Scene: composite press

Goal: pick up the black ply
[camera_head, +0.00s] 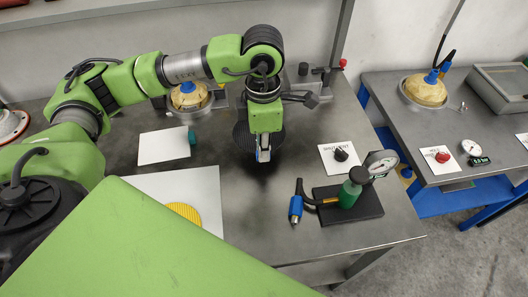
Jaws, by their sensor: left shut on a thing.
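The black ply (243,138) is a dark round sheet near the middle of the steel table in the head view. My left gripper (263,155) points straight down over it and is shut on it. The fingers and wrist hide part of the ply, and I cannot tell whether it is clear of the table. My right gripper is not in view.
A yellow ply (184,211) lies on a white sheet (204,187), partly hidden by my green arm. A beige dome (190,98) stands behind. A black base (372,207) with a green bottle (353,190) and gauge stands right. The front middle is clear.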

